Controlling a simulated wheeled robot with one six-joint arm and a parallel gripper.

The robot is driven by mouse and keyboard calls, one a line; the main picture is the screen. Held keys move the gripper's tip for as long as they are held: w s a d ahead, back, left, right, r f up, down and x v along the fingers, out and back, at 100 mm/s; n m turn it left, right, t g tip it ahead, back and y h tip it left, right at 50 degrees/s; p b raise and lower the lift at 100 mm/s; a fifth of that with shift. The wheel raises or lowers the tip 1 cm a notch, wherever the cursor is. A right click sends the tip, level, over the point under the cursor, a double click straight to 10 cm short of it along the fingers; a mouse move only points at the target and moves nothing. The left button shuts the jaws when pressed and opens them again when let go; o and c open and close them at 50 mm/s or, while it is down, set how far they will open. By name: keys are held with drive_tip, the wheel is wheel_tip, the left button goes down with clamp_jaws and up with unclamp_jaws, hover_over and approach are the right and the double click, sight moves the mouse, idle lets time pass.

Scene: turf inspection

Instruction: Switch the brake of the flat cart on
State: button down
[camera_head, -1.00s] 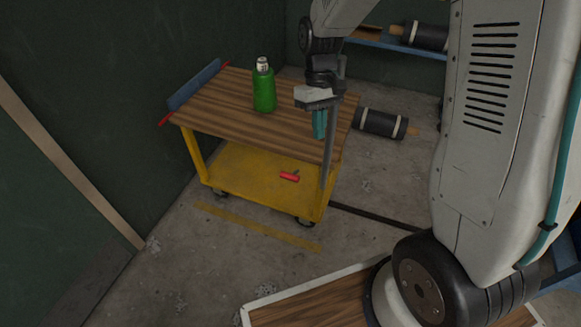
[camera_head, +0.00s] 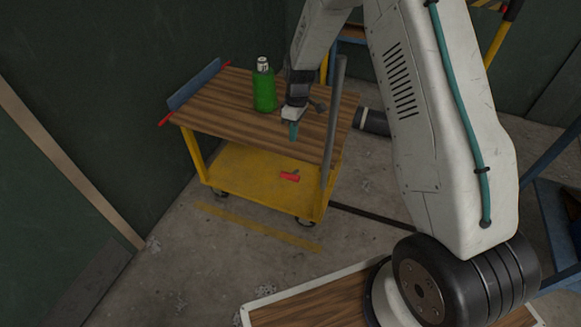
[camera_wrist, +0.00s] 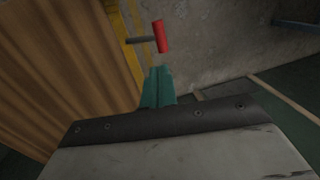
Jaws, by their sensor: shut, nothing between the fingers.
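The flat cart has a brown wooden top (camera_head: 225,105) and a yellow lower shelf (camera_head: 240,170), and stands on small wheels. A small red lever (camera_head: 289,177) shows against the lower shelf, near the front side; it looks like the brake. In the wrist view the red lever (camera_wrist: 161,36) sits at the end of a dark stem beside the cart's yellow edge. My gripper (camera_head: 293,131) is over the wooden top in the head view, with its teal fingers pointing down. In the wrist view its fingers (camera_wrist: 157,85) are together and empty, just short of the lever and apart from it.
A green bottle (camera_head: 265,90) stands on the cart top. A grey upright post (camera_head: 333,125) rises at the cart's right end. A blue-grey panel (camera_head: 194,85) with red ends lines its left edge.

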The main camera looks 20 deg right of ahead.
sight(290, 174)
drive_tip(key=shift+f, duration=0.1)
drive_tip(key=f, duration=0.4)
drive_tip(key=s+a+f, duration=0.1)
drive_tip(key=f, duration=0.4)
drive_tip(key=s+f, duration=0.1)
drive_tip(key=f, duration=0.3)
drive_tip(key=shift+a+f, duration=0.25)
drive_tip(key=shift+a, duration=0.1)
drive_tip(key=shift+s, duration=0.1)
